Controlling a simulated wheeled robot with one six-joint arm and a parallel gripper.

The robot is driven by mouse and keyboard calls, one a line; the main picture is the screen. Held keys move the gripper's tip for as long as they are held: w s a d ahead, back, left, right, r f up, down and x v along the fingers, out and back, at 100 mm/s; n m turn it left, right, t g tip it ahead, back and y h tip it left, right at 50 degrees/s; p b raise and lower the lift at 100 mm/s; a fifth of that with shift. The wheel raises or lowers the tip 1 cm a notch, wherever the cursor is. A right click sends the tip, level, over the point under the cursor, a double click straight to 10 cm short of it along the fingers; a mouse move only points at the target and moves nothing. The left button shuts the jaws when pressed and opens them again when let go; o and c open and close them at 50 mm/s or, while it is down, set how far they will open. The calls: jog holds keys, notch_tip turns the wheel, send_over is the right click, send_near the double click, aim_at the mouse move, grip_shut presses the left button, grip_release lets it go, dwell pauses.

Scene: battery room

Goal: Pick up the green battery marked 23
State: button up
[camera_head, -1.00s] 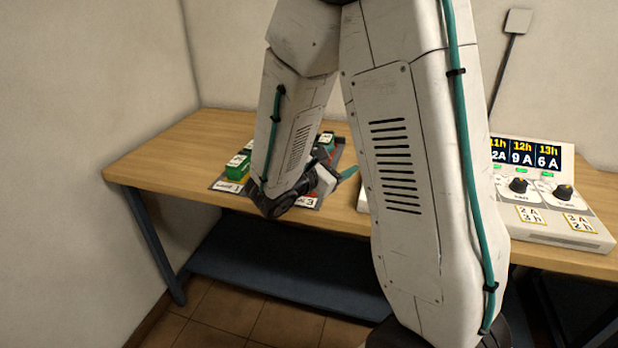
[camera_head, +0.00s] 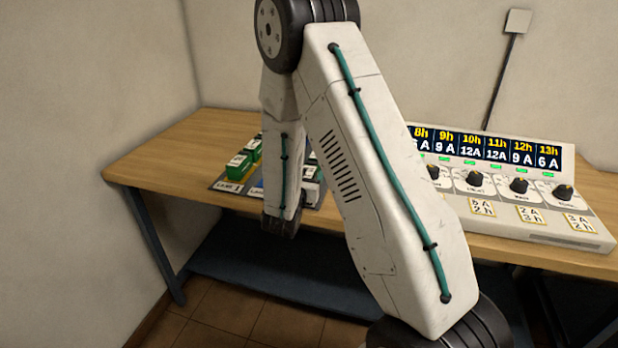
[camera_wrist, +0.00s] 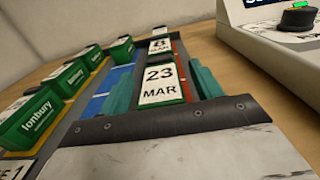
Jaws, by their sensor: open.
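The green battery marked 23 (camera_wrist: 160,86) shows in the wrist view, its white top label reading 23 MAR. It stands in a lane of the tray. My gripper (camera_wrist: 163,88) is open, with one teal finger on each side of this battery. I cannot tell whether the fingers touch it. In the head view my arm hides the gripper and this battery.
Several green batteries stand in the left lane, one nearest marked lonbury (camera_wrist: 30,118). Another battery labelled 8 MAR (camera_wrist: 160,45) stands behind the 23. A control panel (camera_head: 500,190) with knobs stands to the right. The bare table (camera_head: 160,160) is clear at left.

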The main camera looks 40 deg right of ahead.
jog(key=shift+w+d+r, duration=0.1)
jog(key=shift+w+d, duration=0.3)
jog(key=shift+d, duration=0.2)
grip_shut()
jog(key=shift+r, duration=0.1)
